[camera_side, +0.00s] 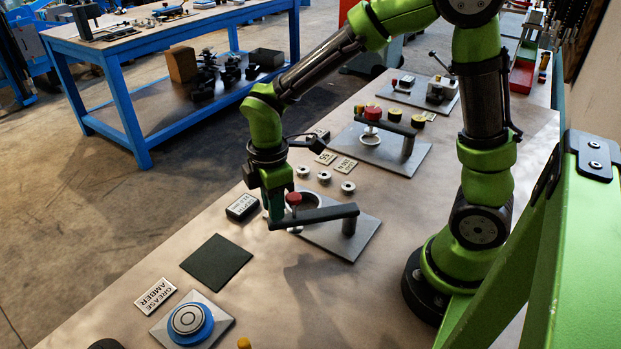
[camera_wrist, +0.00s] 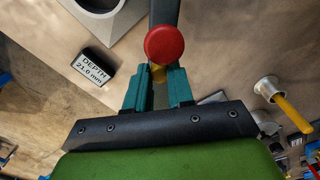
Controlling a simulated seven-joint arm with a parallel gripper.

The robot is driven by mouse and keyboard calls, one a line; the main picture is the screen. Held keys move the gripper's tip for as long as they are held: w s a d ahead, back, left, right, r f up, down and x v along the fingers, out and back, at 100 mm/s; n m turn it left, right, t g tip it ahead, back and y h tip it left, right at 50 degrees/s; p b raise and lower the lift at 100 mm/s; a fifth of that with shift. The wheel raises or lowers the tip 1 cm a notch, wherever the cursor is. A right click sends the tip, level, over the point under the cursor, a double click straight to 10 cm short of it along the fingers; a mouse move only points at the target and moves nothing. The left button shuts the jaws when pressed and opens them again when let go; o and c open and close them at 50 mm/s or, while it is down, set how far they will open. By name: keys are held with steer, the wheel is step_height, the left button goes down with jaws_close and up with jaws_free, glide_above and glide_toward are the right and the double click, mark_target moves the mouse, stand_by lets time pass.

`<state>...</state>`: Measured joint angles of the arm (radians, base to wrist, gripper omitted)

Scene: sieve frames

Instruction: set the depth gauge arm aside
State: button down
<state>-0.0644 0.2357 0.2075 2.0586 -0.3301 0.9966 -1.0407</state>
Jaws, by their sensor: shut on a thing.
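The depth gauge arm (camera_side: 325,214) is a dark bar on a short post, over a grey base plate (camera_side: 350,242) with a pale ring beneath. A red knob (camera_side: 293,198) stands on the bar near its free end. My gripper (camera_side: 272,212) is at that free end, left of the knob, and shut on the bar. In the wrist view the arm (camera_wrist: 165,14) runs down from the top, under the red knob (camera_wrist: 164,43), toward my teal fingers (camera_wrist: 158,92). The knob hides part of the bar and the exact contact.
A black block labelled DEPTH 21.0 mm (camera_side: 242,207) stands left of the plate. A dark square mat (camera_side: 216,263) lies bare in front, near a blue-ringed fixture (camera_side: 189,322). Small metal rings (camera_side: 325,176) and a similar fixture (camera_side: 403,153) stand behind.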

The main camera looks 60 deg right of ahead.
steer(key=s+a+n, duration=0.4)
steer(key=s+n, duration=0.4)
steer(key=s, duration=0.2)
steer(key=shift+a, duration=0.15)
stand_by(0.4)
steer(key=c, duration=1)
jaws_free()
steer(key=shift+r, duration=0.1)
step_height(320, 180, up, 17)
steer(key=shift+f, duration=0.15)
